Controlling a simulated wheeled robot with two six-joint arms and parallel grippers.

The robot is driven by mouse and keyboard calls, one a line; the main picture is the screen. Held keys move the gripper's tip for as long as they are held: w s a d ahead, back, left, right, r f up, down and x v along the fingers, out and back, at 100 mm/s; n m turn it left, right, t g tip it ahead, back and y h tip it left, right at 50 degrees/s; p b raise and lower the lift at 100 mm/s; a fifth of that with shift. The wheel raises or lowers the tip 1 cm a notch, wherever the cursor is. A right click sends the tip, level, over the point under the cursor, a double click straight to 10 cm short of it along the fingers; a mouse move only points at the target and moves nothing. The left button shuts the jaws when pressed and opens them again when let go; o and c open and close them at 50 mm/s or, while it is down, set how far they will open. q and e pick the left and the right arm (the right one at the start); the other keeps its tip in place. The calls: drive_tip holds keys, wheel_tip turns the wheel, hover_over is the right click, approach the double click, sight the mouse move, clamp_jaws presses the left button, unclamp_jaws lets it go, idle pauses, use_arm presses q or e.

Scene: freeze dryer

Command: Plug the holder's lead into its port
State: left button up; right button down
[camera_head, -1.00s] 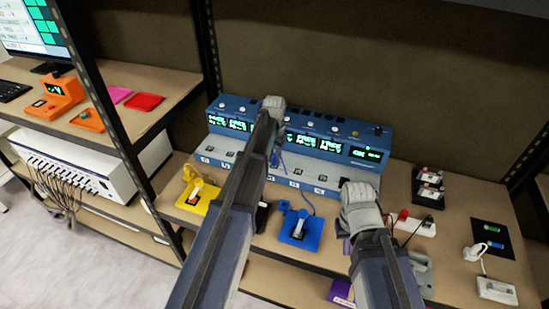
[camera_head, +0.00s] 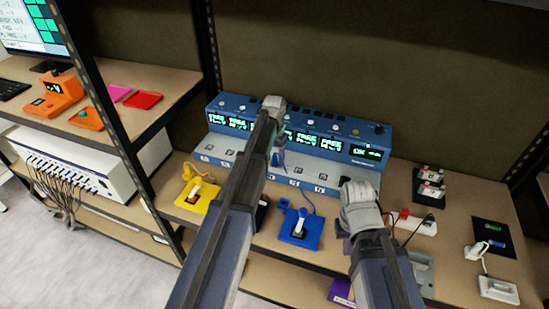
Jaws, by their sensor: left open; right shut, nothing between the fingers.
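The blue holder (camera_head: 300,229) lies flat on the shelf in front of the blue console (camera_head: 352,133). A blue lead rises from it to the console's pale ledge, where a blue plug end (camera_head: 280,158) shows beside my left gripper (camera_head: 275,143). That gripper is open and reaches over the console's middle. My arm covers part of the port row, so I cannot tell whether the plug is seated. A yellow holder (camera_head: 198,194) with its own lead lies to the left. My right gripper (camera_head: 346,221) is shut and empty, right of the blue holder.
A white block with red and black leads (camera_head: 418,224) stands right of my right gripper. A black rack (camera_head: 429,187), dark mat (camera_head: 491,238) and white box (camera_head: 498,290) are further right. A black shelf post (camera_head: 125,140) stands at left.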

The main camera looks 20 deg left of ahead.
use_arm(q)
wheel_tip(320, 180, up, 8)
drive_tip(key=p, duration=0.8)
drive_tip(key=shift+f, duration=0.1)
use_arm(e)
wheel_tip(320, 180, up, 8)
drive_tip(key=shift+f, duration=0.1)
use_arm(q)
drive_tip(key=shift+s+d, duration=0.2)
drive_tip(key=s+d, duration=0.9)
drive_tip(key=s, duration=0.4)
drive_tip(key=s+d+y, duration=0.1)
drive_tip(key=s+d, duration=0.7)
drive_tip(key=s, duration=0.6)
drive_tip(key=shift+s+d, duration=0.25)
drive_tip(key=shift+d, duration=0.1)
